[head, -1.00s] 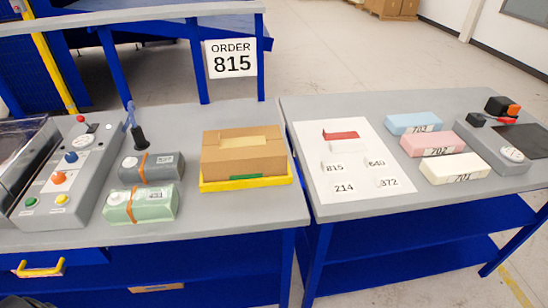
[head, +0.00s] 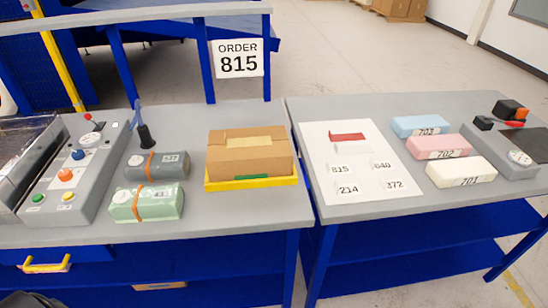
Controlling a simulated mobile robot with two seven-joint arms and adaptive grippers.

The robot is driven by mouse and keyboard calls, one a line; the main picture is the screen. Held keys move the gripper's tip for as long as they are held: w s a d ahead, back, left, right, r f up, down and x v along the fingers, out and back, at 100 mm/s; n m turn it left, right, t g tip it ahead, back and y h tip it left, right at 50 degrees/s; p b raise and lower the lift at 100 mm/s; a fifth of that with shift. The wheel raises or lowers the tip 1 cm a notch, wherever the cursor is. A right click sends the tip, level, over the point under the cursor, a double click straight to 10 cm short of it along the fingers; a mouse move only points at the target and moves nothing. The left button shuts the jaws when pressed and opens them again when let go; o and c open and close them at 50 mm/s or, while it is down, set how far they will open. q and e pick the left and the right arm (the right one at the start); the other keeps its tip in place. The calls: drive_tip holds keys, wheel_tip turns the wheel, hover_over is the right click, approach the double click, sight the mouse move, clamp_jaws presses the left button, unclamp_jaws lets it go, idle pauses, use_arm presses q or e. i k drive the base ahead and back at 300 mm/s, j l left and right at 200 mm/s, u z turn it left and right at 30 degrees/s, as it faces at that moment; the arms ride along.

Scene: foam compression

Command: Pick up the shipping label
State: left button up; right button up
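Several small white shipping labels lie on a white sheet (head: 322,157) on the right table. The label 815 (head: 340,170) is at the left of the upper row, with the label 640 (head: 382,166) to its right. The label 214 (head: 347,189) and the label 372 (head: 394,184) lie below them. A red strip (head: 347,136) lies at the top of the sheet. A sign (head: 238,64) behind the left table reads ORDER 815. Neither of my grippers shows in the head view.
A closed cardboard box (head: 250,155) sits on a yellow tray (head: 251,184) on the left table. Strapped grey (head: 172,167) and green (head: 162,204) bundles lie beside a button panel (head: 62,178). Blue (head: 419,126), pink (head: 452,147) and white (head: 475,173) blocks lie right of the sheet.

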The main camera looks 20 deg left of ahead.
sight(339, 170)
drive_tip(key=i+l+u, duration=0.3)
drive_tip(key=l, duration=0.35)
drive_tip(key=i+l+u, duration=0.15)
drive_tip(key=i+l, duration=0.1)
drive_tip(key=l, duration=0.1)
